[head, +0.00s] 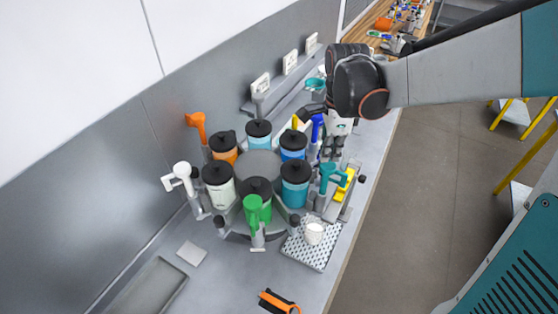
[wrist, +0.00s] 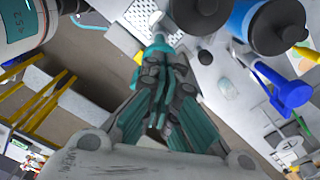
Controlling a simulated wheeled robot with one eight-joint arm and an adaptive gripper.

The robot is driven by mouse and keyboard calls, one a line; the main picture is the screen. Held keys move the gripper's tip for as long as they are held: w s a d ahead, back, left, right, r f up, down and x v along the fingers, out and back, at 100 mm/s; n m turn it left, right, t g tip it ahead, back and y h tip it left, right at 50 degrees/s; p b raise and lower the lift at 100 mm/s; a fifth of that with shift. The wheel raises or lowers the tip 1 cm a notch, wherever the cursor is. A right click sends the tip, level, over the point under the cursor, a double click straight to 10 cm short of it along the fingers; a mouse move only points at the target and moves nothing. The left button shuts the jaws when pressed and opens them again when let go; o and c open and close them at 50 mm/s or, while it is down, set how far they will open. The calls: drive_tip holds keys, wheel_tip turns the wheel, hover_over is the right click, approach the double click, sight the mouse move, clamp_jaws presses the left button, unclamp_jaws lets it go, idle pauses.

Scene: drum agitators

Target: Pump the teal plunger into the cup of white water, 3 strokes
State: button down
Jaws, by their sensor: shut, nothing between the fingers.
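The teal plunger (head: 330,172) stands on the right side of the round drum stand, beside the teal drum (head: 296,184). A white cup (head: 314,233) stands upright on the perforated tray (head: 303,256), in front of and below the teal plunger; its contents are too small to make out. My gripper (head: 333,152) points down just behind and above the teal plunger, shut and empty. In the wrist view, the teal plunger (wrist: 157,47) shows just beyond the closed fingertips (wrist: 163,88); I cannot tell whether they touch it.
Several drums with black lids ring the stand. Green (head: 255,210), white (head: 182,172), orange (head: 197,123) and blue (head: 317,127) plungers stand around it. A yellow item (head: 346,183) lies in a tray to the right. An orange-and-black tool (head: 278,302) lies in front. The counter's front is mostly clear.

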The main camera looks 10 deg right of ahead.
sight(328, 165)
drive_tip(key=shift+s+a+f, duration=0.1)
drive_tip(key=shift+s+f, duration=0.05)
drive_tip(key=shift+f+b, duration=2.7)
drive_tip(key=shift+f, duration=0.35)
drive_tip(key=shift+r, duration=0.15)
drive_tip(key=shift+r+p, duration=2)
drive_tip(key=shift+r, duration=1.05)
drive_tip(key=shift+f, duration=0.15)
